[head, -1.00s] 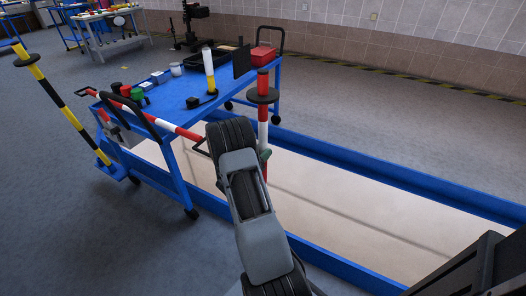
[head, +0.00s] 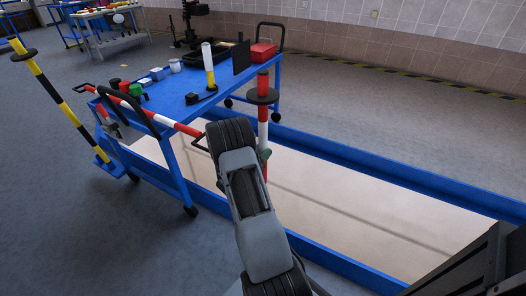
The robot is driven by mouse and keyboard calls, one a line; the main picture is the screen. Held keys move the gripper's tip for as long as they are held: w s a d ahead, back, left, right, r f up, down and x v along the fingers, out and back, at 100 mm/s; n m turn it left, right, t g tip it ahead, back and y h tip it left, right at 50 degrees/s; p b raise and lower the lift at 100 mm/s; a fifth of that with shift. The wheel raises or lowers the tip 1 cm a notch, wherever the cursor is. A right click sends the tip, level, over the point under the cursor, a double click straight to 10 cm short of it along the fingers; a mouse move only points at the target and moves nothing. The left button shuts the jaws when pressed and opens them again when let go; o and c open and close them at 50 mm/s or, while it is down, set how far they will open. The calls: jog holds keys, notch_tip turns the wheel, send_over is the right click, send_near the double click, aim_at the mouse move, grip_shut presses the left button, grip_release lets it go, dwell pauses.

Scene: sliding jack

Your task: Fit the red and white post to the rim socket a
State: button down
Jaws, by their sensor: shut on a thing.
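The red and white post (head: 263,122) stands upright in the middle of the head view, with a dark round disc near its top. My gripper (head: 264,155) is shut on it low down. The fingers and the post's lower end are mostly hidden behind my arm. The post appears in front of the long blue rim (head: 345,155) around a pale sunken floor. I cannot make out rim socket a, nor whether the post's foot touches anything.
A blue cart (head: 170,103) with small items and a red box (head: 263,53) stands behind and left. A red and white bar (head: 165,119) slants along its near side. A black and yellow post (head: 61,100) leans at the far left. The pale pit floor (head: 380,210) is clear.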

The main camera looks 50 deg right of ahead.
jog(key=shift+f+b, duration=0.95)
jog(key=shift+f, duration=0.35)
jog(key=c, duration=1.1)
grip_release()
jog(key=o, duration=0.4)
jog(key=shift+a, duration=0.1)
jog(key=p+v, duration=0.2)
jog(key=v, duration=1.1)
jog(key=shift+a, duration=0.3)
